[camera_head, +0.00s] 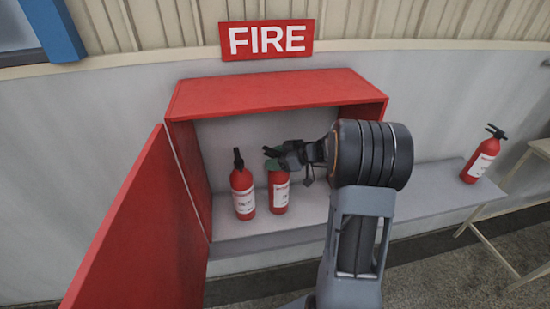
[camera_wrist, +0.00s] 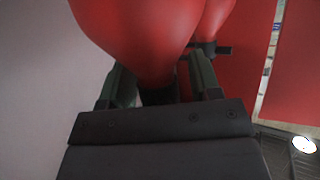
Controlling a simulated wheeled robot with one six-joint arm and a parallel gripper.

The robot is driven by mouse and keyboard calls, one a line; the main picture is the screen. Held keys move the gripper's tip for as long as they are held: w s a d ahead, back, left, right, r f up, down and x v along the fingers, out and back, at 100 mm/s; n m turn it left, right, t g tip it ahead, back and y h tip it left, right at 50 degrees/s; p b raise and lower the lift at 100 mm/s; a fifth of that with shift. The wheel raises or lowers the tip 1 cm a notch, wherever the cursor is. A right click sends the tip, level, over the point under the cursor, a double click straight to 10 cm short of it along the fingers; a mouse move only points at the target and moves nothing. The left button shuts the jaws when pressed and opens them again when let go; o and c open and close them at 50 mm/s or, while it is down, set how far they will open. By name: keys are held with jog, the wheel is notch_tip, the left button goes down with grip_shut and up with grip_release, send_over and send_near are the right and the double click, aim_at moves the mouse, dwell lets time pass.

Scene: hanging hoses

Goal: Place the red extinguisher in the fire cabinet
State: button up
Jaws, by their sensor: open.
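The red fire cabinet (camera_head: 275,93) stands open, its door (camera_head: 135,235) swung out to the left. Two red extinguishers stand upright inside on its floor: a left one (camera_head: 243,192) and a right one (camera_head: 279,193), close side by side. My gripper (camera_head: 284,156) is at the top of the right one and partly hides its head. In the wrist view my gripper (camera_wrist: 161,82) is open, with its fingers on either side of the neck of the near extinguisher (camera_wrist: 140,35). The other extinguisher (camera_wrist: 215,18) shows behind it. Contact cannot be told.
A third red extinguisher (camera_head: 481,158) stands on a grey ledge (camera_head: 430,200) to the right, outside the cabinet. A FIRE sign (camera_head: 267,39) hangs above the cabinet. A pale metal frame (camera_head: 510,265) stands at the far right. My arm hides the cabinet's right part.

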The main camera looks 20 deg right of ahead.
jog(key=b+v, duration=0.2)
jog(key=v, duration=0.5)
jog(key=shift+s+d+r+b, duration=0.15)
jog(key=shift+s+d+b, duration=0.1)
jog(key=shift+b, duration=0.15)
jog(key=s+a+f+m+g+h, duration=0.45)
jog(key=s+f+m+g, duration=0.2)
jog(key=s+m, duration=0.4)
jog(key=s+a+r+t+h, duration=0.2)
jog(key=s+a+r+h, duration=0.2)
jog(key=s+a+h, duration=0.2)
jog(key=shift+s+a+r, duration=0.2)
jog(key=shift+s+a, duration=0.6)
jog(key=shift+a, duration=0.25)
jog(key=shift+a+r, duration=0.2)
jog(key=shift+a, duration=0.25)
jog(key=shift+c, duration=0.3)
